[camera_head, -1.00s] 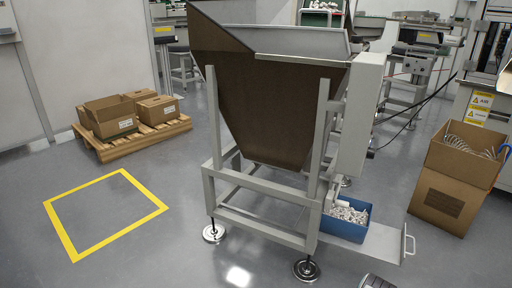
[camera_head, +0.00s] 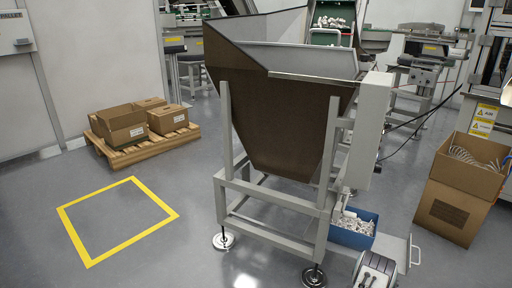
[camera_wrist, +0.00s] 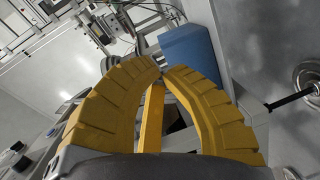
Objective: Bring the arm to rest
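My gripper's two ribbed yellow fingers (camera_wrist: 162,68) fill the middle of the wrist view. They curve inward and their tips nearly meet, with nothing seen held between them. A narrow yellow strip shows between the fingers; I cannot tell what it belongs to. In the head view a dark part, probably of my arm, shows at the bottom edge, right of centre; the fingers are not visible there.
A hopper on a grey frame (camera_head: 270,215) stands in the centre. A blue bin (camera_head: 352,238) of small parts sits at its lower right. A cardboard box (camera_head: 455,205) stands at right. A pallet (camera_head: 150,152) with boxes is at left. The yellow floor square (camera_head: 75,235) is empty.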

